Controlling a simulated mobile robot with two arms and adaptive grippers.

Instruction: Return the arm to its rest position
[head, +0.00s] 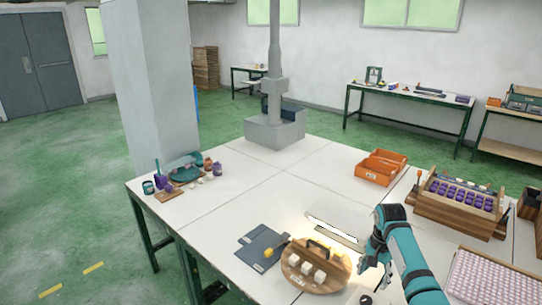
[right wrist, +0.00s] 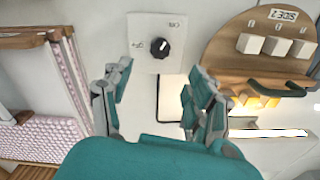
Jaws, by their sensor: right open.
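My right arm enters the head view from the lower right, bends at a teal joint, and reaches down over the white table (head: 285,205). My right gripper (head: 372,277) hangs just right of a round wooden board (head: 290,270). In the right wrist view, my right gripper (right wrist: 158,78) has its two fingers wide apart with nothing between them. Beyond the fingertips is a white control box (right wrist: 146,30) with a black knob (right wrist: 159,47). My left gripper is not in view.
The board carries white cubes (head: 320,277) and a dark handle. A bright lit strip (head: 332,230) lies behind it, and a dark blue mat (head: 262,247) is at its left. A pink-filled tray (head: 490,280), purple-filled wooden rack (head: 455,208) and orange bin (head: 380,170) stand to the right. The table's middle is clear.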

